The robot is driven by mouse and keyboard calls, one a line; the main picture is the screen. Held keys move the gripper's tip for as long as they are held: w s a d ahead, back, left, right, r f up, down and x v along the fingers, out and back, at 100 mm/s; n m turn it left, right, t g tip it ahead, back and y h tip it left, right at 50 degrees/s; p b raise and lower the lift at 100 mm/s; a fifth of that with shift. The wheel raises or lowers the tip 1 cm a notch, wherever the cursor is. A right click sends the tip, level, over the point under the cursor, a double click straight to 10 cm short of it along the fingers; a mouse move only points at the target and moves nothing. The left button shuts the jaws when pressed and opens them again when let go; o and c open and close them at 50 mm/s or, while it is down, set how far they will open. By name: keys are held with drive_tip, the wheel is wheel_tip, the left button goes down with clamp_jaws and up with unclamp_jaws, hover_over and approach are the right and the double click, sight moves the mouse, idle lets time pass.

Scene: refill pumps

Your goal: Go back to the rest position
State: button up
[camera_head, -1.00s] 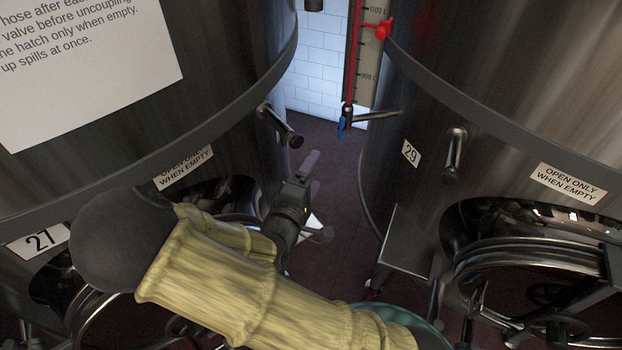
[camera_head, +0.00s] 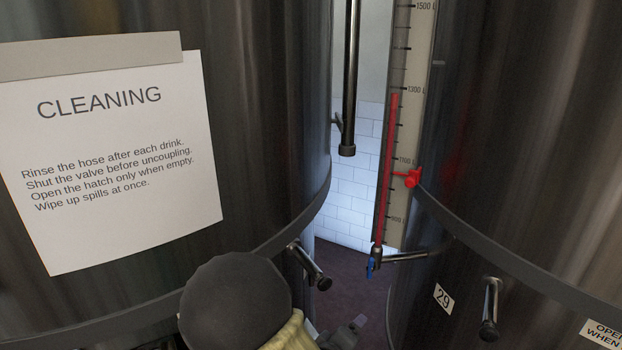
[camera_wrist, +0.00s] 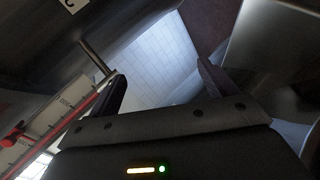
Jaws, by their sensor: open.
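My gripper (camera_wrist: 160,88) is open and empty in the wrist view, its two dark fingers wide apart with white wall tiles visible between them. In the head view only a small part of my gripper (camera_head: 345,334) shows at the bottom edge, in the gap between two large dark metal tanks. My arm's dark rounded joint and yellowish link hide part of the left tank's lower area. My gripper appears to touch nothing.
The left tank (camera_head: 275,110) carries a cleaning notice (camera_head: 125,160). The right tank (camera_head: 520,150) bears a 29 label (camera_head: 443,297). A level gauge (camera_head: 400,130) with a red marker (camera_head: 412,178) stands between them, above a blue-handled valve (camera_head: 371,268). A narrow floor gap (camera_head: 350,285) lies between the tanks.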

drive_tip(key=s+d+r+m+g+y, duration=0.3)
drive_tip(key=s+m+g, duration=0.1)
drive_tip(key=s, duration=0.2)
drive_tip(key=s+d+r+m+g+y, duration=0.3)
drive_tip(key=s+d+m+g, duration=0.1)
drive_tip(key=s, duration=0.2)
drive_tip(key=shift+s+r, duration=0.2)
drive_tip(key=shift+s, duration=0.05)
drive_tip(key=shift+c, duration=0.4)
